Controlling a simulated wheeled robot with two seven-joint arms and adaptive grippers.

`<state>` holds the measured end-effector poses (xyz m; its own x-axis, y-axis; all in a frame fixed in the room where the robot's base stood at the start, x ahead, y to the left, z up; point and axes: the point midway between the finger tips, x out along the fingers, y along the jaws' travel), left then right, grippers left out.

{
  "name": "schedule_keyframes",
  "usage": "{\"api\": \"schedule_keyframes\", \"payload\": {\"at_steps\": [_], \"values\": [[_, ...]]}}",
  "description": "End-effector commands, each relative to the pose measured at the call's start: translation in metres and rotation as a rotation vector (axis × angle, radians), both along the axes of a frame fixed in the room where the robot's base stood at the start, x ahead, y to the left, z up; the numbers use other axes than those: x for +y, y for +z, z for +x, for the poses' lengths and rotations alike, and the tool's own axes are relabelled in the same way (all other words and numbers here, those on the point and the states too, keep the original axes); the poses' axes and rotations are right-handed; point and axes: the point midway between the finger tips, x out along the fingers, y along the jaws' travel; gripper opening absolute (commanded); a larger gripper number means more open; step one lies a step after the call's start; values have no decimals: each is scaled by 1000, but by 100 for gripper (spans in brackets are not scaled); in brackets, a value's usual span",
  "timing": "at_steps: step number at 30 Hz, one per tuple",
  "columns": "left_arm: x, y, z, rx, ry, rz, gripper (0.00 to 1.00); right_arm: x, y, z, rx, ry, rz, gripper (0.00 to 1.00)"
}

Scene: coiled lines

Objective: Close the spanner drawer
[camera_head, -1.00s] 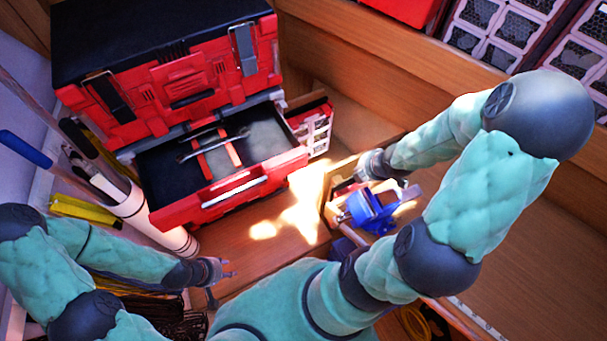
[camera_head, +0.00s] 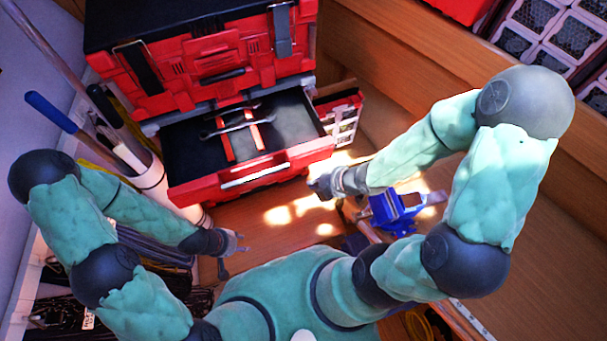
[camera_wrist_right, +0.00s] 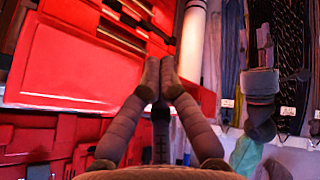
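The spanner drawer (camera_head: 255,176) is pulled out of the red toolbox's lower part in the head view. A silver spanner (camera_head: 235,126) lies inside on the dark liner, across red strips. The drawer's pale handle shows on its red front. My right gripper (camera_head: 318,188) is just right of and in front of the drawer's right front corner, apparently apart from it. In the right wrist view its fingertips (camera_wrist_right: 159,72) are together with nothing between them, before red surfaces. My left gripper (camera_head: 238,242) is open and empty, low in front of the drawer; it also shows in the right wrist view (camera_wrist_right: 280,60).
The black-lidded toolbox (camera_head: 215,65) stands behind the drawer. A small red and white case (camera_head: 343,120) is right of the drawer. A blue vise (camera_head: 392,210) sits beside my right forearm. White tubes and a blue-handled tool (camera_head: 50,112) stand at left. The wooden bench before the drawer is clear.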

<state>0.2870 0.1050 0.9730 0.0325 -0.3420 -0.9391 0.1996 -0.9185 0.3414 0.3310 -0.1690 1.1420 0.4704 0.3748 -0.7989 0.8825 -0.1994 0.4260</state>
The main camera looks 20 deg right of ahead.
Motion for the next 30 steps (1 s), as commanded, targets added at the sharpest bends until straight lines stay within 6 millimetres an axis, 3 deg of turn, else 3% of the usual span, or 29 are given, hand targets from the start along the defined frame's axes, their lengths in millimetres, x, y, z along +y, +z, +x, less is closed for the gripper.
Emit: {"api": "schedule_keyframes", "payload": {"at_steps": [4, 13, 30], "values": [[0, -11, 0, -1, 0, 0, 40, 11, -25, 13, 2, 3, 1, 0], [0, 4, 1, -1, -1, 0, 40, 10, -19, 46, 0, 0, -1, 0], [0, 5, 0, -1, 0, 0, 40, 10, -20, 53, 0, 0, -1, 0]]}}
